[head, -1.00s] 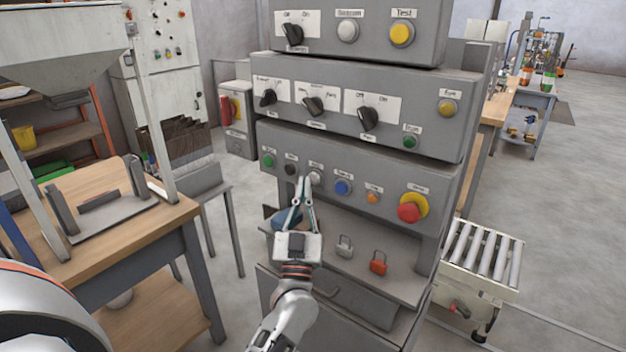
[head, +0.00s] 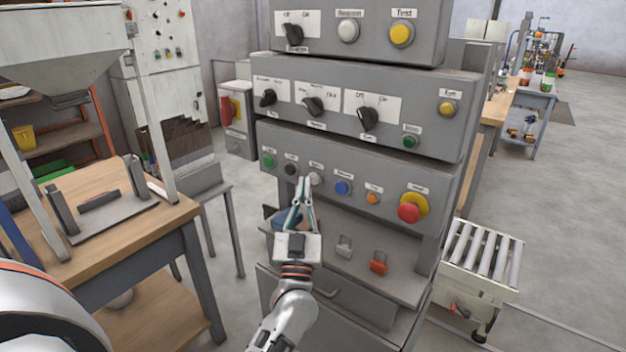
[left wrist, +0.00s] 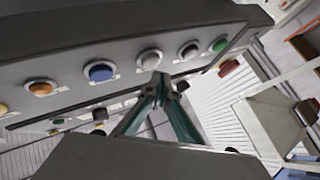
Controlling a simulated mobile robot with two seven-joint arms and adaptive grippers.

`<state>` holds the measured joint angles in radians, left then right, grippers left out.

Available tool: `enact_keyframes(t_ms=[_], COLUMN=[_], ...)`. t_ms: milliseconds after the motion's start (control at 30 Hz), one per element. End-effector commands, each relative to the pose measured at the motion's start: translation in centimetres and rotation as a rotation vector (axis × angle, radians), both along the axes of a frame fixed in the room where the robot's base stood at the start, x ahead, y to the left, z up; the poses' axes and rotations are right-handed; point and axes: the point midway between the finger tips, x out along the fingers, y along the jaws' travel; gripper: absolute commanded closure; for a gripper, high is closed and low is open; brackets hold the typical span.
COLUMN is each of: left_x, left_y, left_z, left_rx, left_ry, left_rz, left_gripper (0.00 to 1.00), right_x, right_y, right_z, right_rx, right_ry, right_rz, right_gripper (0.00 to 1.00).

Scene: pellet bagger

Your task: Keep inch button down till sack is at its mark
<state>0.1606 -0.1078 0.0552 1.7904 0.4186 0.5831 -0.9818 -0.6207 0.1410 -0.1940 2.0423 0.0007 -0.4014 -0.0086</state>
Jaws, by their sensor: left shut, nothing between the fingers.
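The lower grey control panel (head: 330,160) carries a row of small buttons with labels too blurred to read surely, so I cannot confirm which is the inch button. The white button (head: 315,179) sits between a black button (head: 291,170) and a blue button (head: 343,188). My left gripper (head: 304,180) is shut and empty, its tips right by the white button. In the left wrist view the tips (left wrist: 158,80) are just below the white button (left wrist: 150,59); I cannot tell whether they touch it. I cannot make out the sack or its mark. My right gripper is not in view.
A red stop knob (head: 409,212) is at the panel's right, past an orange button (head: 372,198). A shelf below holds a red padlock (head: 379,263) and a grey one (head: 344,246). A wooden table (head: 140,235) stands left, a roller conveyor (head: 480,255) right.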

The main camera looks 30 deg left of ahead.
Motion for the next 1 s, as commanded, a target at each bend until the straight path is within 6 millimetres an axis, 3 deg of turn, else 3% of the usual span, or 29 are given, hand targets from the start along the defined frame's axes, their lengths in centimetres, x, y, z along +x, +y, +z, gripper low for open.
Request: enact_keyframes(t_ms=[1000], left_x=[1.2], left_y=[-0.1], left_z=[0.0], left_rx=[0.0], left_ry=[0.0], left_rz=[0.0], left_gripper=[1.0], right_x=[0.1], right_y=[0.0], right_z=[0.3], right_rx=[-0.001], right_ry=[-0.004], right_rz=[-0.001], right_gripper=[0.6])
